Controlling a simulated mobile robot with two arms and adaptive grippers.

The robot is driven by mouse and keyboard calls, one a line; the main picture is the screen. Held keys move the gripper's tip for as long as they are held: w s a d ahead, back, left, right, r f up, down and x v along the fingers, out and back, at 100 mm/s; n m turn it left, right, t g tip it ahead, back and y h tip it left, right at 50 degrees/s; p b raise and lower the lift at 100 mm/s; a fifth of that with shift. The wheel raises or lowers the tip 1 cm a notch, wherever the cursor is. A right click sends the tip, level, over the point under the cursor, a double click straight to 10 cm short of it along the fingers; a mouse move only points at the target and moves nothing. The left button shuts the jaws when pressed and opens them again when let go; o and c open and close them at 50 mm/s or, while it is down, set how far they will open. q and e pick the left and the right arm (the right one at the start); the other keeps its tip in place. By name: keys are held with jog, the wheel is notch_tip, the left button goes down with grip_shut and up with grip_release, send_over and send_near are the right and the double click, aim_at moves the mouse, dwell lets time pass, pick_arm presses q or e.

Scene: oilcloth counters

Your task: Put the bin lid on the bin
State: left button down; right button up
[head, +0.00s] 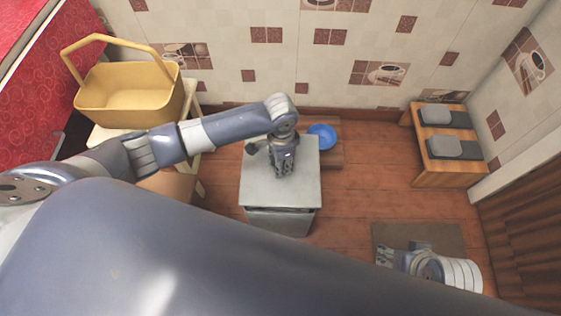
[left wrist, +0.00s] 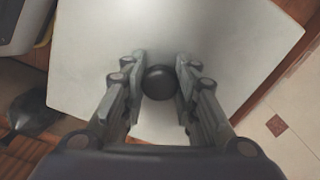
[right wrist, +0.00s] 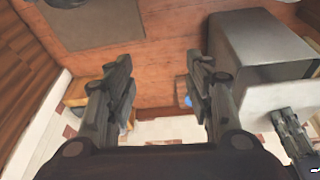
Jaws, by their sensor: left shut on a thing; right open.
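The bin (head: 280,222) is a grey box on the wooden floor in the middle of the head view. The bin lid (head: 255,190) is a pale grey square plate with a round black knob (left wrist: 159,83). The lid is over the bin's top, roughly lined up with it; a dark band shows below its front edge, and I cannot tell whether it rests or hovers. My left gripper (head: 284,170) is shut on the knob, with a finger on each side in the left wrist view (left wrist: 160,75). My right gripper (head: 385,257) is open and empty, away to the right.
A blue bowl (head: 322,134) sits behind the bin. A yellow basket (head: 130,95) stands on a stand at left. A wooden rack (head: 440,172) with grey pads is at right. A grey mat (head: 440,236) lies under my right gripper. Floor between bin and rack is clear.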

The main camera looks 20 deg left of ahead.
pick_arm(q)
jog(key=shift+f, duration=0.3)
jog(key=shift+f+b, duration=0.25)
jog(key=shift+b, duration=0.25)
jog(key=shift+f+b, duration=0.55)
jog(key=shift+b, duration=0.1)
jog(key=shift+f+b, duration=0.25)
jog(key=shift+b, duration=0.05)
jog(key=shift+f+b, duration=0.4)
jog(key=shift+b, duration=0.05)
jog(key=shift+f+b, duration=0.45)
jog(key=shift+f, duration=0.8)
pick_arm(e)
jog(key=w+a+r+t+y, duration=0.1)
jog(key=w+a+r+t, duration=0.2)
jog(key=w+r+t, duration=0.2)
jog(key=w+a+r+t+y, duration=0.1)
jog(key=w+r+t, duration=0.4)
jog(key=w, duration=0.5)
jog(key=shift+w+a+r+n+t+y, duration=0.3)
jog(key=shift+w+a+r+y, duration=0.1)
jog(key=shift+a+r, duration=0.45)
